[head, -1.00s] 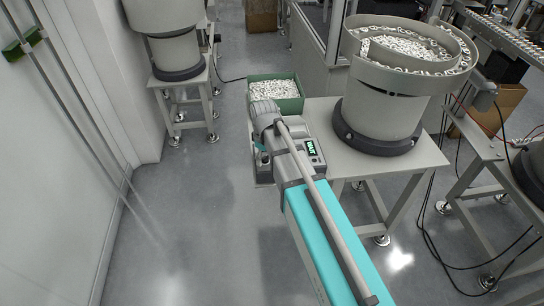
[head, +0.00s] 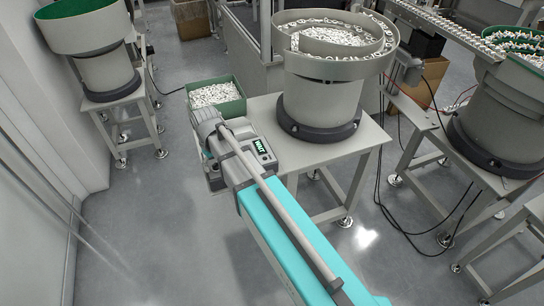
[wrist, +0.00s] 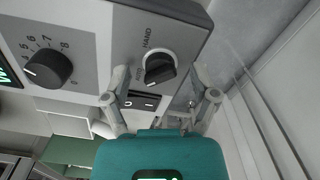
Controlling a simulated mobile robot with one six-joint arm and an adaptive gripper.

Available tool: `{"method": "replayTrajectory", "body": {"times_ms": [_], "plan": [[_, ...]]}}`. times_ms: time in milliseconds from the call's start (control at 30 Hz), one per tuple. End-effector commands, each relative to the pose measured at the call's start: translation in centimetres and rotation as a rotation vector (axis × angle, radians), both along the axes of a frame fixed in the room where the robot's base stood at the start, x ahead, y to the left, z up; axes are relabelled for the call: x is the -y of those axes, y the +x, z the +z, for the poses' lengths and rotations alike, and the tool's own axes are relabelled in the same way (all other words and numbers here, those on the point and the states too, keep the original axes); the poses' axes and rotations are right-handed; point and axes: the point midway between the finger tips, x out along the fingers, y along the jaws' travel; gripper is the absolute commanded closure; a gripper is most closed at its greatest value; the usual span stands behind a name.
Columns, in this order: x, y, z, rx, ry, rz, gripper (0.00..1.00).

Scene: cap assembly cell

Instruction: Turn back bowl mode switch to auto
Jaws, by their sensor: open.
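The mode switch (wrist: 160,67) is a dark round knob with a raised grip on a grey control box (wrist: 195,25) in the wrist view. HAND is printed above it and AUTO to its left. I cannot tell for certain which label it points to. My gripper (wrist: 160,100) is open and empty, with one finger on each side below the switch, apart from it. In the head view, the control box (head: 266,158) with a lit display sits beside my arm at the table corner. My arm hides the switch and fingers there.
A numbered dial (wrist: 47,68) and a rocker switch (wrist: 143,101) are close to the mode switch. A feeder bowl (head: 325,95) full of white caps stands on the table (head: 340,150), with a green bin (head: 232,108) behind. Floor on the left is clear.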

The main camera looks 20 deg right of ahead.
Motion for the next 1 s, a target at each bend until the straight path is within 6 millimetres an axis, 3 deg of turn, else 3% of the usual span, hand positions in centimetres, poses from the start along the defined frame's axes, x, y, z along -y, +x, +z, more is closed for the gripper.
{"method": "replayTrajectory", "body": {"times_ms": [1000], "plan": [[0.00, 0.00, 0.00, 0.000, 0.000, -0.664, 0.24]]}}
